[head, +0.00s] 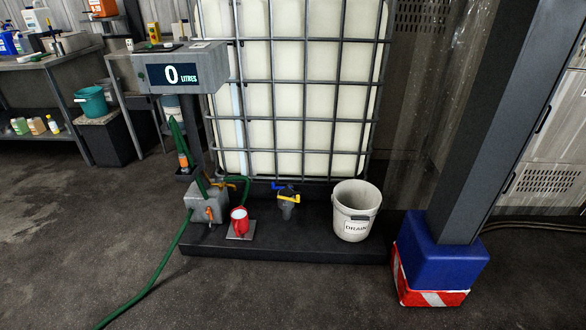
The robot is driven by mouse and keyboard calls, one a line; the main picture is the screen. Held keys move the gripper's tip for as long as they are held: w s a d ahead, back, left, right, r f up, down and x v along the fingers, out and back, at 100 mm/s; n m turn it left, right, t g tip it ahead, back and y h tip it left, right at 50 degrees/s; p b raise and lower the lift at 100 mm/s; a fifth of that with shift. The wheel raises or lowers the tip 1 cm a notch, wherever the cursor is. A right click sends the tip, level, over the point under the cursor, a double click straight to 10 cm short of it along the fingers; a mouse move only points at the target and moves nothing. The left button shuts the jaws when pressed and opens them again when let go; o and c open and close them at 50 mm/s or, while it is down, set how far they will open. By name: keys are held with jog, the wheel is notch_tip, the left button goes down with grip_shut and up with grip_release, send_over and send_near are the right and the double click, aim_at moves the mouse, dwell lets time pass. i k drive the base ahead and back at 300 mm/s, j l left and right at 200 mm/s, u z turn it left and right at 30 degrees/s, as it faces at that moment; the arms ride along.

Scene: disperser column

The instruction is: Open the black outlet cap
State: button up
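The tank (300,85), a pale container in a grey wire cage, stands at centre on a dark plinth. At its low front is a dark outlet valve (284,191) with a blue part and a yellow part. Below the yellow part is a small dark grey round end (287,211), which looks like the black outlet cap. It is too small to tell how it is fastened, but it appears on the outlet. My gripper is not in this view.
A white bucket labelled DRAIN (353,217) stands right of the outlet. A dark column (495,120) rises at right. The front floor is mostly clear.

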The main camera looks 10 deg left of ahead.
aim_at(287, 192)
jog(key=i+j+u, duration=0.1)
jog(key=i+u, duration=0.35)
jog(key=i, duration=0.35)
jog(key=i+l+u, duration=0.25)
jog(key=i+u, duration=0.2)
jog(key=i, duration=0.35)
jog(key=i+j+z, duration=0.35)
jog(key=i+j, duration=0.35)
jog(key=i+j+z, duration=0.35)
jog(key=i+j, duration=0.5)
